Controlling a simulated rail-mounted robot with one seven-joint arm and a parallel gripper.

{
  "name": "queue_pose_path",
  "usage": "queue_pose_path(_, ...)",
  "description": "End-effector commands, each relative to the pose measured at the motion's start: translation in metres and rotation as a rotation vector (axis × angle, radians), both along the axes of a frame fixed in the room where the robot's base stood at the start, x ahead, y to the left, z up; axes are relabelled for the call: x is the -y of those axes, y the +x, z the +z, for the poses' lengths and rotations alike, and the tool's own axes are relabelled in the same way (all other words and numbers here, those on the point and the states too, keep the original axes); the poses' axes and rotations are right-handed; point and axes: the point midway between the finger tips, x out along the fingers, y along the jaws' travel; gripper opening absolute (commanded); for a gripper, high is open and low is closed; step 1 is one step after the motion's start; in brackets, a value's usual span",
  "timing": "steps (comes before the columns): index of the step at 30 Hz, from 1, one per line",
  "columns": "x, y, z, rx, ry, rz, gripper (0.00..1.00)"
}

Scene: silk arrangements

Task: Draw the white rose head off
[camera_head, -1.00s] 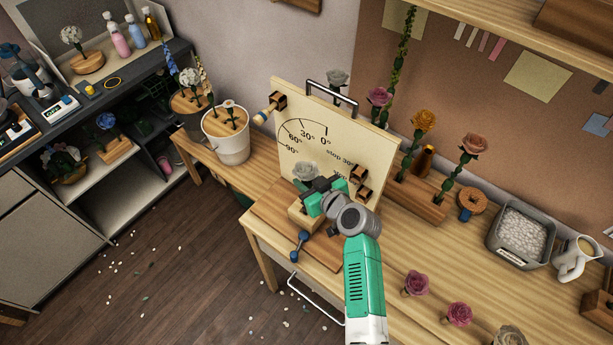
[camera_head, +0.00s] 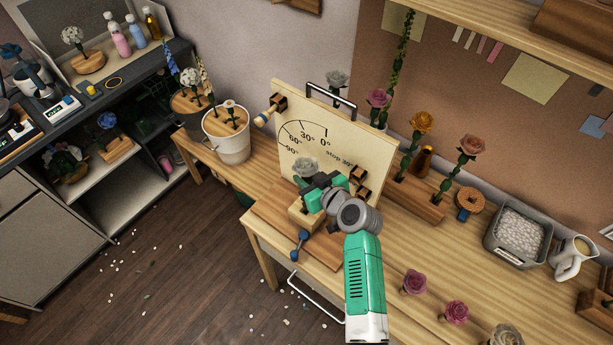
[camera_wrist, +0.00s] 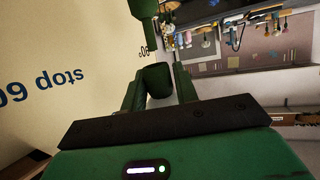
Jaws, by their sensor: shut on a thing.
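The white rose head (camera_head: 306,167), pale grey-white, is upright in front of the angle board (camera_head: 300,115), above a wooden block (camera_head: 302,214) on the bench. My gripper (camera_head: 318,190) is right beside and just below its petals. In the wrist view my gripper (camera_wrist: 158,84) is shut on a short dark green piece (camera_wrist: 156,78), apparently the base of the rose. The petals do not show in the wrist view. Whether head and stem still touch is unclear.
The board stands close behind my gripper, with wooden knobs (camera_head: 357,182) on its right. A blue-ended handle (camera_head: 299,243) is in front of the block. Loose roses (camera_head: 415,282) lie at the front right. A wooden rack (camera_head: 420,200) holds upright flowers.

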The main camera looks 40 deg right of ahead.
Motion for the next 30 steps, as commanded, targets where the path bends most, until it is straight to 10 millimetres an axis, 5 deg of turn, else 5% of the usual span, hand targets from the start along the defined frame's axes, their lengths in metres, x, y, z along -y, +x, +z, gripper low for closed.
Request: queue_pose_path(30,0.0,0.0,0.03,0.0,-0.001,0.0,0.04)
